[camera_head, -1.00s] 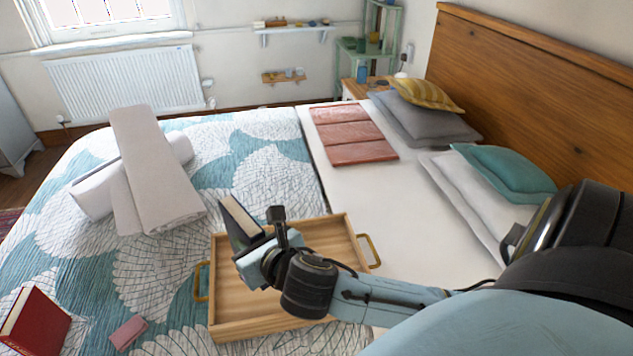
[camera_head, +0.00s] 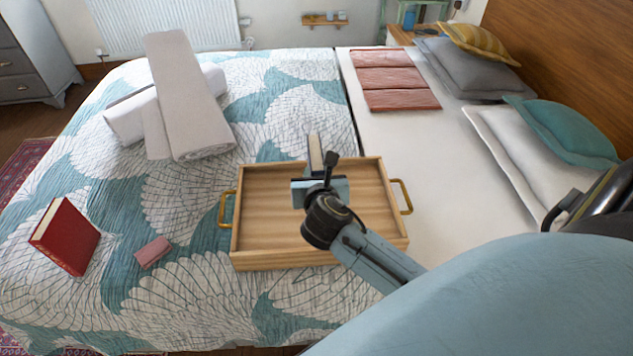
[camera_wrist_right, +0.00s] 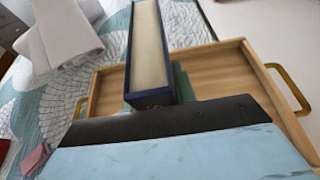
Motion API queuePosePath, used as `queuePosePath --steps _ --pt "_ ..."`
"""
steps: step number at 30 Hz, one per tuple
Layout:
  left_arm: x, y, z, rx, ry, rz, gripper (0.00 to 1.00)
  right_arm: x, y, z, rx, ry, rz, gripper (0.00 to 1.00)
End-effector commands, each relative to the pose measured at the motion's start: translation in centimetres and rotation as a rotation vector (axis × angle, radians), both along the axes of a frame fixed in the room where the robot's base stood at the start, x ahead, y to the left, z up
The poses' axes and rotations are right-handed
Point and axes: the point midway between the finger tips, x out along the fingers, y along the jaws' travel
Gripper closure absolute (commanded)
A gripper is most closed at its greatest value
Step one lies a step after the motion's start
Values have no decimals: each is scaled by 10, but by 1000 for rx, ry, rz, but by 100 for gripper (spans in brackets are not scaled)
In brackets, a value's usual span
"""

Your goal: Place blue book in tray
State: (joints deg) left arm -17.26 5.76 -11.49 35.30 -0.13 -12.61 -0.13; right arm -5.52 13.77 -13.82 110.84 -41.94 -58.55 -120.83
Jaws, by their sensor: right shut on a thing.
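The blue book (camera_head: 315,152) is held on edge in my right gripper (camera_head: 319,182), over the wooden tray (camera_head: 265,260). In the right wrist view the book (camera_wrist_right: 149,50) shows cream page edges between dark blue covers, and it reaches across the tray's far rim (camera_wrist_right: 104,90). I cannot tell whether the book touches the tray. The tray lies on the bed and has a brass handle at each side. The gripper's fingers are mostly hidden by its own body. My left gripper is not in view.
A red book (camera_head: 66,236) and a small pink item (camera_head: 153,252) lie left of the tray. Rolled towels (camera_head: 180,100) are at the back left. A folded pink cloth (camera_head: 395,78) and pillows (camera_head: 535,160) lie to the right. A small green patch (camera_wrist_right: 183,84) shows beside the blue book.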

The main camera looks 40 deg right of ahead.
Motion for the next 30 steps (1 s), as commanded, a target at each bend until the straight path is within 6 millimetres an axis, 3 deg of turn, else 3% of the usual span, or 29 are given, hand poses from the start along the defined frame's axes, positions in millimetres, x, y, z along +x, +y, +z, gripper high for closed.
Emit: queuePosePath --steps 3,14,15,19,30 --pt "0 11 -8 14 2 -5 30 0 0 -15 0 -1 0 100" --pt "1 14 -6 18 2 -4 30 0 0 -17 -1 -1 1 100" --pt "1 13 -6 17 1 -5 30 0 0 -18 1 1 0 69" --pt "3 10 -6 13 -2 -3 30 0 0 -18 1 1 0 52" --pt "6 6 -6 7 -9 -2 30 -1 1 -14 2 -1 0 51"
